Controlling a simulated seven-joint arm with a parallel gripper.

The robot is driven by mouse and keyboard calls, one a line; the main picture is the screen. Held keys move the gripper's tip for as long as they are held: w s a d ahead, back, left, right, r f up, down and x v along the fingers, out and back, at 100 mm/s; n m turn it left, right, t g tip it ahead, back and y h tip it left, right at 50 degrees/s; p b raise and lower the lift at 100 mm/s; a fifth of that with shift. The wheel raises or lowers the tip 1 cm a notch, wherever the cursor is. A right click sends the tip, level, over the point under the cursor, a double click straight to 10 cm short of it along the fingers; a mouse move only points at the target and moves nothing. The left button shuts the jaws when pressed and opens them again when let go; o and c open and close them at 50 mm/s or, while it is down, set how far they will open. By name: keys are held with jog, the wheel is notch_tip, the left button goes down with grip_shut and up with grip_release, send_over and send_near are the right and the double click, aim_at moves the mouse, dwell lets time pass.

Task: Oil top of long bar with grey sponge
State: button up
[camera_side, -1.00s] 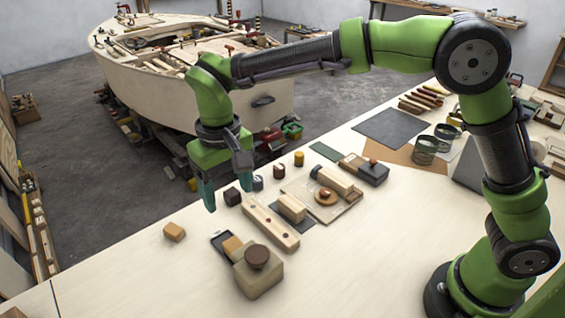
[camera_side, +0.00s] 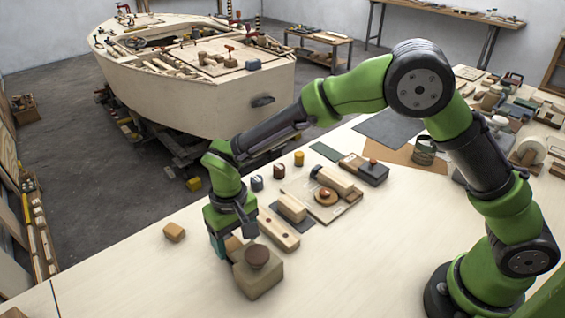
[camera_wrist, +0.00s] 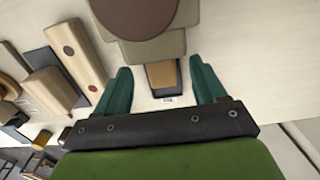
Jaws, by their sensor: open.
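The long bar (camera_side: 272,230) is pale wood with dark round spots on top. It lies just right of my gripper (camera_side: 234,246), and it also shows at upper left in the wrist view (camera_wrist: 80,57). My gripper is open and low over a small tan block (camera_wrist: 162,75) on a dark, labelled base. The block shows between the two teal fingers, apart from both. A grey-beige block with a round brown knob (camera_side: 258,272) stands directly in front. I cannot clearly make out which piece is the grey sponge.
A lone tan block (camera_side: 174,232) lies at left on the pale table (camera_side: 140,275). Right of the bar are a wood block (camera_side: 292,208), a board with a round wooden piece (camera_side: 327,196) and small jars. The table's front middle is clear.

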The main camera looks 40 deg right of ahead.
aim_at(229, 239)
jog(key=shift+f, duration=1.45)
jog(key=c, duration=1.1)
jog(key=shift+w, duration=1.55)
jog(key=shift+c, duration=0.2)
jog(key=o, duration=1.1)
notch_tip(229, 239, up, 17)
jog(key=shift+f, duration=0.1)
